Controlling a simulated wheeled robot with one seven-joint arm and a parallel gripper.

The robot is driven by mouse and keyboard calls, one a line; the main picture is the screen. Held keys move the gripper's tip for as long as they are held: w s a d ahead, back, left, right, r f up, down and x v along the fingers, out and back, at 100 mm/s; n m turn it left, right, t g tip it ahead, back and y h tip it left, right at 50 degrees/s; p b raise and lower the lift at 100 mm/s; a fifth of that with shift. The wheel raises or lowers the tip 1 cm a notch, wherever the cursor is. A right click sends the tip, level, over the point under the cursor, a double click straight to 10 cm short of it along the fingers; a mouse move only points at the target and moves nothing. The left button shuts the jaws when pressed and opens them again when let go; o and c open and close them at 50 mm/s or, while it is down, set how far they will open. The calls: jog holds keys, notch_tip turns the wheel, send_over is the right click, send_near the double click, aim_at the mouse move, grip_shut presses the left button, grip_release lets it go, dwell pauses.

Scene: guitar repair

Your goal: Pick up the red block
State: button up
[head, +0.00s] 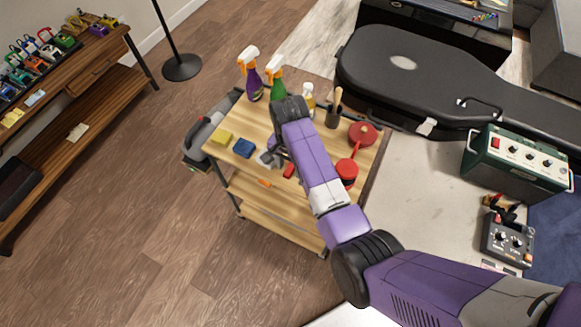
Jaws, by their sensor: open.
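The red block (289,171) is small and lies on the top of the wooden cart (232,157), near its front edge. My arm reaches over the cart from the lower right, and its purple link passes just right of the block. My gripper (271,158) is open and points down close to the block, to its upper left in the picture. Its fingers are small and partly hidden by my wrist, so I cannot tell whether they touch anything.
A blue block (243,148) and a yellow block (222,137) lie left of my gripper. Spray bottles (253,82) stand at the back. Red round items (361,134) and a dark cup (333,116) are on the right. A black guitar case (430,75) lies beyond.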

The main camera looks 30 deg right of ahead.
grip_shut()
jog(key=shift+r, duration=0.2)
